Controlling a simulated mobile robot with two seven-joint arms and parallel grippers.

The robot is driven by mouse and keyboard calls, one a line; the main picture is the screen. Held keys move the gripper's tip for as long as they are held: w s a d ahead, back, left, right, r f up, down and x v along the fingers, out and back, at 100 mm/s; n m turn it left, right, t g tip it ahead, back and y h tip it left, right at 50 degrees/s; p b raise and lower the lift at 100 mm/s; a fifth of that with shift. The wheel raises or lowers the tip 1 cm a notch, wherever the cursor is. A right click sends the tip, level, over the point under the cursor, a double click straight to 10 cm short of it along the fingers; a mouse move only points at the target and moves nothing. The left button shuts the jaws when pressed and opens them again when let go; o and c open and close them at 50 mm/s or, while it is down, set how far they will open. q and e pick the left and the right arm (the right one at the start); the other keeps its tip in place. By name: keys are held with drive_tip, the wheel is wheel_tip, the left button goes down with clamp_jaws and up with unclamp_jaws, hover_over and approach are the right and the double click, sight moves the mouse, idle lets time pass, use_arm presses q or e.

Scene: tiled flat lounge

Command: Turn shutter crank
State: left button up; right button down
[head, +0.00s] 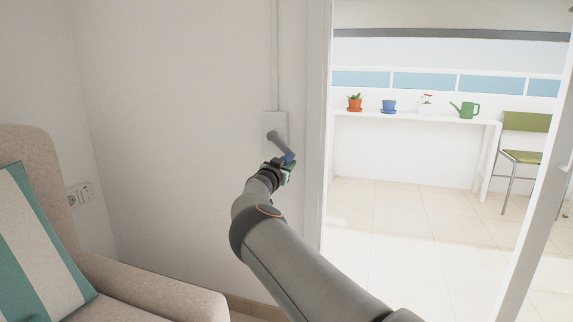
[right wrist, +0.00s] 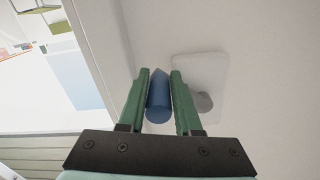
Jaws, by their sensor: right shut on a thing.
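The shutter crank (head: 276,139) is a grey arm on a pale wall plate (head: 274,120), with a blue handle (head: 288,157) at its free end. The arm slants down to the right from its hub. My right gripper (head: 287,165) is at the handle and partly covers it. In the right wrist view, the blue handle (right wrist: 159,97) lies between the green fingers of my right gripper (right wrist: 159,90), which is shut on it. The grey hub (right wrist: 204,102) and the plate (right wrist: 200,70) show to the right there. My left gripper is not in view.
A beige armchair (head: 150,285) with a striped cushion (head: 38,245) stands at the left. A wall socket (head: 79,194) is behind it. A door frame (head: 318,150) rises close to the right of the crank. Beyond it are a white table (head: 420,118) with pots and a green chair (head: 525,122).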

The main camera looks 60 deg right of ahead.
drive_tip(key=shift+w+a+r+t, duration=0.3)
drive_tip(key=shift+w+a+r, duration=0.05)
drive_tip(key=shift+w+r, duration=0.25)
drive_tip(key=c, duration=0.6)
unclamp_jaws()
drive_tip(key=shift+f, duration=0.1)
drive_tip(key=shift+s+d+f, duration=0.15)
drive_tip(key=shift+s+f, duration=0.05)
drive_tip(key=shift+s, duration=0.05)
drive_tip(key=shift+s+a+f, duration=0.1)
drive_tip(key=shift+s+a, duration=0.05)
drive_tip(key=shift+a, duration=0.4)
drive_tip(key=shift+p+v, duration=1.25)
drive_tip(key=shift+v, duration=4.5)
